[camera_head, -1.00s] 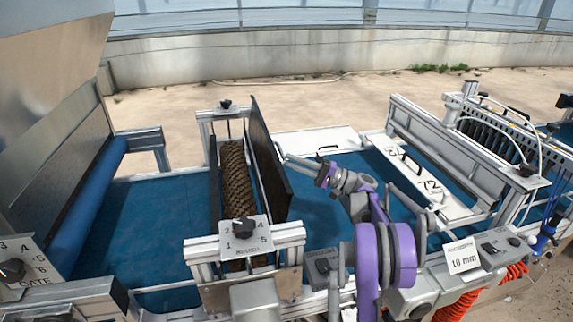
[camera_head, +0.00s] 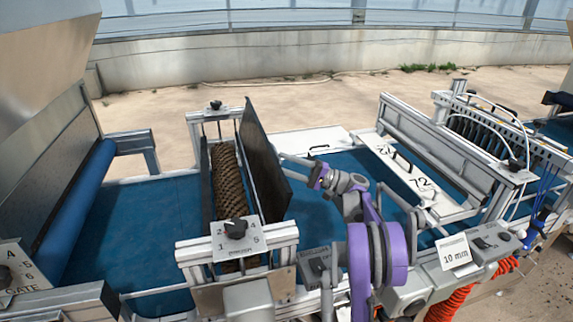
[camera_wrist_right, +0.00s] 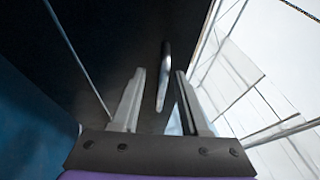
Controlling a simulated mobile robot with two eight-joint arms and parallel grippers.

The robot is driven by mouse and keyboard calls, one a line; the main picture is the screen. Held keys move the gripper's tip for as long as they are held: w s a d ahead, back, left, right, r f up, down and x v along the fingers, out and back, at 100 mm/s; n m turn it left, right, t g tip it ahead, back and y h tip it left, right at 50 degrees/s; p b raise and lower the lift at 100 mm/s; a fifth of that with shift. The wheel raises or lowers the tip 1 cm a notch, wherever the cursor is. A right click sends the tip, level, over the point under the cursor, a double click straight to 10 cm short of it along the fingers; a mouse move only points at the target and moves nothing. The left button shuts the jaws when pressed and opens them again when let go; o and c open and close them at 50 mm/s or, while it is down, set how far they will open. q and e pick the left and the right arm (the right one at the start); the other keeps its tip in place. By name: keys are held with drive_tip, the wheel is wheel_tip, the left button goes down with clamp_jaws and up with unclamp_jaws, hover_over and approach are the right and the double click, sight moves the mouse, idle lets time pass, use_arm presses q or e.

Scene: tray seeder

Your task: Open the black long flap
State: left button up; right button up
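The black long flap (camera_head: 263,160) is a tall dark panel on the right side of the brush-roller unit, standing steeply tilted. My right gripper (camera_head: 287,157) reaches it from the right in the head view. In the right wrist view, the flap (camera_wrist_right: 110,50) fills much of the picture as a dark surface. A slim grey handle (camera_wrist_right: 163,75) lies between the two spread fingers of my right gripper (camera_wrist_right: 158,98). The gripper is open around the handle; contact cannot be told. My left gripper is not in view.
The bristled roller (camera_head: 229,180) and a numbered dial (camera_head: 236,229) are left of the flap. A blue belt (camera_head: 140,225) runs underneath. A white plate marked 72 (camera_head: 410,172) and a nozzle unit (camera_head: 500,125) are to the right.

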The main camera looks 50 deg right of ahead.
drive_tip(key=shift+s+d, duration=0.1)
drive_tip(key=shift+d, duration=0.05)
drive_tip(key=b+v, duration=0.1)
drive_tip(key=v, duration=0.9)
drive_tip(key=shift+s, duration=0.3)
drive_tip(key=shift+d+f, duration=0.1)
drive_tip(key=shift+f, duration=0.05)
